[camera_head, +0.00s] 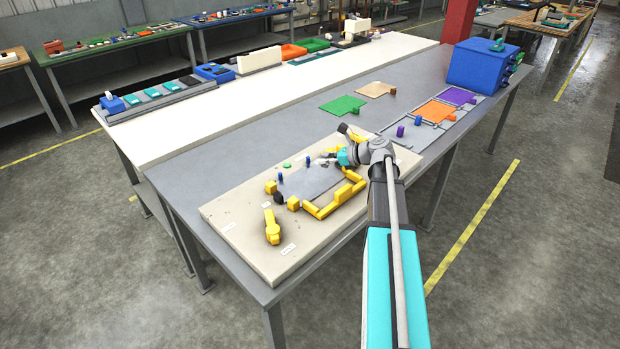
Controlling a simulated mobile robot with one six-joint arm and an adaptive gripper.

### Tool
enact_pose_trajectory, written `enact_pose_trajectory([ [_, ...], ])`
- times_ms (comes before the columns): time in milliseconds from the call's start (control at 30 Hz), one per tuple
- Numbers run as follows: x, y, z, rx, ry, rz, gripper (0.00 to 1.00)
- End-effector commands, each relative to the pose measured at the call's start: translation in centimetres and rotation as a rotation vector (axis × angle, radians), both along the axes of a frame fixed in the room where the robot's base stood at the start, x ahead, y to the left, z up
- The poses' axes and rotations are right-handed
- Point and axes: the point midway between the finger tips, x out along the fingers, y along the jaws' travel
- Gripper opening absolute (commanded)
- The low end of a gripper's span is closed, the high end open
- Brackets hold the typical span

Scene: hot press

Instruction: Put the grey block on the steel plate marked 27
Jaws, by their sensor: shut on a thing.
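My gripper (328,162) is over the far right part of a beige base board (238,236) on the grey table. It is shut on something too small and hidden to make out. No grey block can be told apart in this view. A grey steel plate (306,183) lies flat on the board, just left of and nearer than the gripper. Blue pins stand by it, and a yellow frame (322,212) runs along its near edge. I cannot read a 27 on any plate.
A yellow clamp-like part (271,228) stands on the board's near left. Green (343,106), tan (377,89), orange (437,110) and purple (458,96) sheets lie further back. The grey table (250,141) is clear left of the green sheet.

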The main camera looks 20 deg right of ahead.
Motion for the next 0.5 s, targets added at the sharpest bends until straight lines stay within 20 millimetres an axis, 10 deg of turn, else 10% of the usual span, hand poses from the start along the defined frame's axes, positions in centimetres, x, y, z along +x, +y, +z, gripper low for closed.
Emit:
enact_pose_trajectory([
  [500, 5.1, 1.4, -5.2, 0.001, 0.001, 0.002, 0.00],
])
